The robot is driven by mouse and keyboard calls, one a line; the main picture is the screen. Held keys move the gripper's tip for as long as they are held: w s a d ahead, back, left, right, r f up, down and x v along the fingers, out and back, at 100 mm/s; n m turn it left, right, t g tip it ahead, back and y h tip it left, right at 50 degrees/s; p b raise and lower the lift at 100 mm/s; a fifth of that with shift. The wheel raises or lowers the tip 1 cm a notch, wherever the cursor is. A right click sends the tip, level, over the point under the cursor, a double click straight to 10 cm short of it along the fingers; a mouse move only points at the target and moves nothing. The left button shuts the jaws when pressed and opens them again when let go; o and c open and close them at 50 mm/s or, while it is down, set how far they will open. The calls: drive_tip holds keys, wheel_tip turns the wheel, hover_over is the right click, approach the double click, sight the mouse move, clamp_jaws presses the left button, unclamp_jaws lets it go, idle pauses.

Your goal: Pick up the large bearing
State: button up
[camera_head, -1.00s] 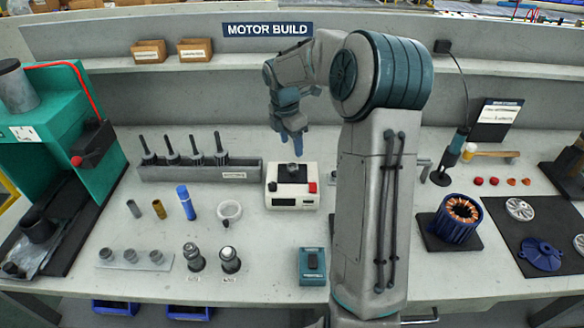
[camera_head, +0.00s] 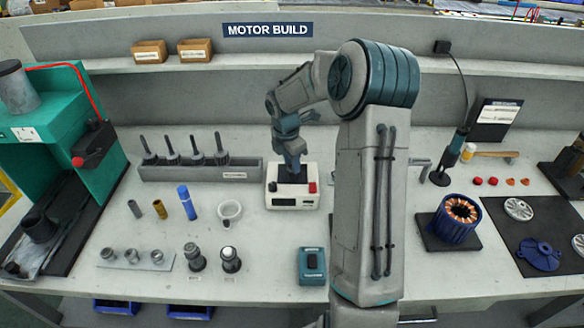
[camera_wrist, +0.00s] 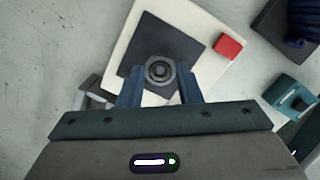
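A steel ring-shaped bearing with a dark centre (camera_wrist: 160,70) sits on the dark top plate of a white device (camera_head: 292,201) with a red button; the device also shows in the wrist view (camera_wrist: 207,85). My gripper (camera_head: 294,172) points down over this plate and hides the bearing in the head view. In the wrist view my gripper (camera_wrist: 160,80) is open, with one finger on each side of the bearing and a visible gap to each. I cannot tell the finger height against the bearing exactly.
A dark rack with several upright tools (camera_head: 205,172) stands behind left. A teal box (camera_head: 312,266) lies in front, and a blue stator with copper windings (camera_head: 457,218) is at right.

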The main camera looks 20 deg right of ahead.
drive_tip(key=shift+c, duration=1.2)
drive_tip(key=shift+r, duration=0.1)
drive_tip(key=shift+r, duration=0.6)
wheel_tip(320, 180, up, 3)
drive_tip(key=shift+f, duration=0.1)
drive_tip(key=s+d+r+b, duration=0.1)
drive_tip(key=s+d+r, duration=0.4)
drive_tip(key=d, duration=0.5)
drive_tip(key=shift+s+r, duration=0.4)
drive_tip(key=shift+r, duration=0.55)
